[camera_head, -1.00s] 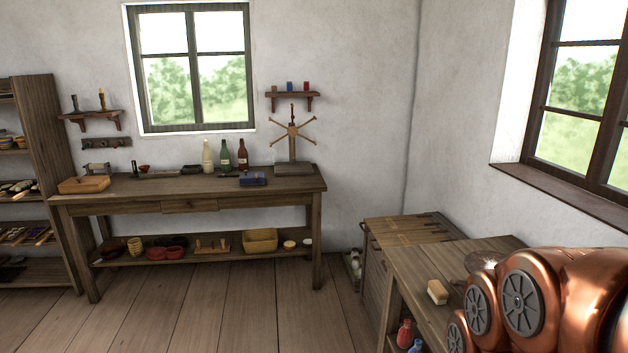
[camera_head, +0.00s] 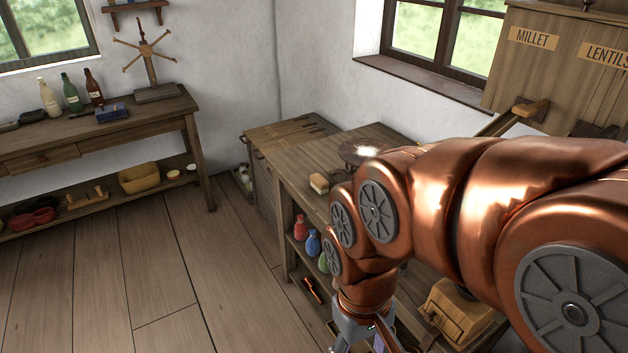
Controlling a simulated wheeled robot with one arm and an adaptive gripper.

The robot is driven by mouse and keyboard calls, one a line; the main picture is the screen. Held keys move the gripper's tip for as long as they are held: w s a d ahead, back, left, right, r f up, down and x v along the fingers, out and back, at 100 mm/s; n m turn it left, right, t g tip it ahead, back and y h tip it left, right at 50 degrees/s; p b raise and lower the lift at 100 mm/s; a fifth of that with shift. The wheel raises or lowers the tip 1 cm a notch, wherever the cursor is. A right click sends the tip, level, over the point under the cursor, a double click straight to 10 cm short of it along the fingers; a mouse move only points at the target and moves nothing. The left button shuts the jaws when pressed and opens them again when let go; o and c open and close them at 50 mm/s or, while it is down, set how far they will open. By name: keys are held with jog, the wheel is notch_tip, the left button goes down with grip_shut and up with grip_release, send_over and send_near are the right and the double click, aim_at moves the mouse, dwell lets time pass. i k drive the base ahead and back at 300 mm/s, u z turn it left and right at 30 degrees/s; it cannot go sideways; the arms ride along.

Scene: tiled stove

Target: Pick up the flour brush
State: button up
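A small block-shaped brush (camera_head: 319,184), tan on top with a paler side, lies on the wooden side counter (camera_head: 290,163), just left of my copper arm. It looks like the flour brush, but its bristles are too small to make out clearly. My gripper (camera_head: 362,342) shows only in part at the bottom edge, below the arm's wrist and in front of the counter. Its fingertips are cut off by the frame, so I cannot tell whether it is open. It is well apart from the brush.
Red, blue and green bottles (camera_head: 313,243) stand on the shelf under the counter. A wooden box (camera_head: 459,312) is at lower right. A bin labelled MILLET (camera_head: 533,40) stands at upper right. A long workbench (camera_head: 110,128) is at left. The plank floor (camera_head: 150,270) between is clear.

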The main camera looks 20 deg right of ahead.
aim_at(319, 183)
jog(key=z, duration=0.15)
jog(key=k, duration=0.4)
jog(key=u, duration=1.15)
jog(key=i, duration=1.4)
jog(key=z, duration=0.75)
jog(key=i, duration=0.45)
jog(key=z, duration=0.55)
